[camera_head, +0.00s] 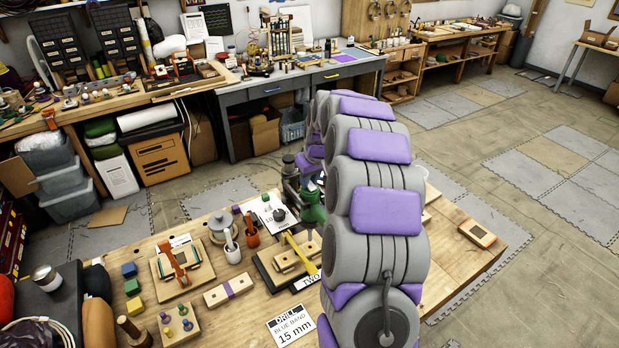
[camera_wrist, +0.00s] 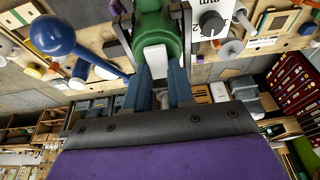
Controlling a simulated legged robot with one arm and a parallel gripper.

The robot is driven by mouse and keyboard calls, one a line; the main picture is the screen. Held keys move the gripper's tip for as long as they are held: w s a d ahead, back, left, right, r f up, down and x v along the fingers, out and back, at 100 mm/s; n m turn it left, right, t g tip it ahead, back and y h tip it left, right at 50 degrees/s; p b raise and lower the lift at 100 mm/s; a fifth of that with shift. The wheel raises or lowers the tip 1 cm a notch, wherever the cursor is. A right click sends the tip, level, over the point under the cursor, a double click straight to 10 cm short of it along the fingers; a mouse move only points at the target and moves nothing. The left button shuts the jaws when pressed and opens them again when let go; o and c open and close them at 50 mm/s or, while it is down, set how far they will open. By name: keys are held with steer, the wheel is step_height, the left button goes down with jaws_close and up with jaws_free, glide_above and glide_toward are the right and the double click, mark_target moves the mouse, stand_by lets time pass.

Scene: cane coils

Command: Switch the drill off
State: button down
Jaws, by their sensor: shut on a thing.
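The green drill (camera_head: 312,208) stands on the wooden workbench, largely hidden behind my arm in the head view. In the wrist view its green body (camera_wrist: 152,22) is at the top centre, with a pale block (camera_wrist: 155,60) on its near side. My gripper (camera_wrist: 156,42) has a finger on each side of this part and is shut on it. The exact contact is hard to see, and I cannot tell whether the pale block is the switch. A lever with a blue ball (camera_wrist: 52,36) sticks out to the left.
A black knob (camera_head: 279,214) lies on a white card beside the drill; a dark knob (camera_wrist: 210,22) shows in the wrist view. The bench's right end is mostly clear.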

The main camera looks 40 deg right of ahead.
steer(key=shift+w+g+p, duration=0.25)
steer(key=shift+g+p, duration=0.2)
steer(key=shift+g, duration=0.3)
steer(key=shift+w+g+p, duration=0.2)
steer(key=shift+g+p, duration=0.25)
steer(key=shift+g, duration=0.3)
steer(key=c, duration=1)
jaws_free()
steer(key=shift+d, duration=0.1)
steer(key=shift+o, duration=0.2)
step_height(320, 180, up, 17)
steer(key=p, duration=0.1)
steer(key=shift+s+p, duration=0.2)
steer(key=shift+p, duration=0.2)
